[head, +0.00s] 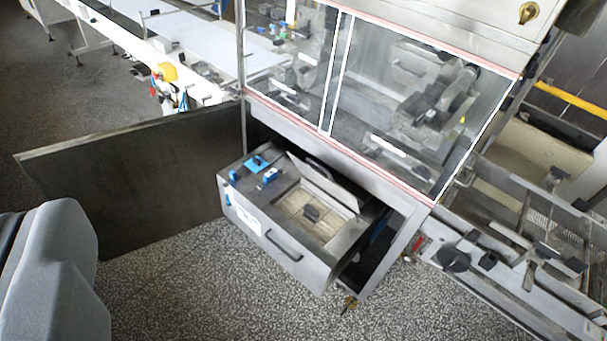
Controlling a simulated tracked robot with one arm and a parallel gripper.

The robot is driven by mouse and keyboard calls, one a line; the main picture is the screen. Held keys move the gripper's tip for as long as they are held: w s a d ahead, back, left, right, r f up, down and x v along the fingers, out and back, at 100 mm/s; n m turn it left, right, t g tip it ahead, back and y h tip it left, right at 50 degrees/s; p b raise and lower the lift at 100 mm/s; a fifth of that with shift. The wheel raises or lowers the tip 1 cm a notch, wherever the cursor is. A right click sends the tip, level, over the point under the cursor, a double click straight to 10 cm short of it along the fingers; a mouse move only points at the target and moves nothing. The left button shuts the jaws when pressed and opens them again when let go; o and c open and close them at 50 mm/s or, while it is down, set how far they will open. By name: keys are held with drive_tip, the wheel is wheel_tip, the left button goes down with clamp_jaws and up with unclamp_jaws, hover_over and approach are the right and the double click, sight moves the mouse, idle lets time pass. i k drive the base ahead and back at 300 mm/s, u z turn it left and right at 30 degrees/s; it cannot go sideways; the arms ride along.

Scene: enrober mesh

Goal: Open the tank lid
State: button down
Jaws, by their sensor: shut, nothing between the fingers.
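The tank (268,240) is a grey metal box standing out from the open bay under the enrober cabinet, with a dark bar handle on its front. A grey lid panel (325,185) stands tilted up at the back of its square opening, with a dark handle near its top edge. Blue fittings (257,164) sit on the tank's left top. My gripper's fingers do not show; a grey rounded part at the lower left is mine.
A large dark door panel (140,185) stands swung open left of the tank. The glazed cabinet (385,95) rises above it. A mesh conveyor section (500,265) lies to the right. The speckled floor (210,295) in front is clear.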

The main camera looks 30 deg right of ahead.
sight(328, 185)
drive_tip(key=u, duration=0.05)
drive_tip(key=i, duration=1)
drive_tip(key=z, duration=0.05)
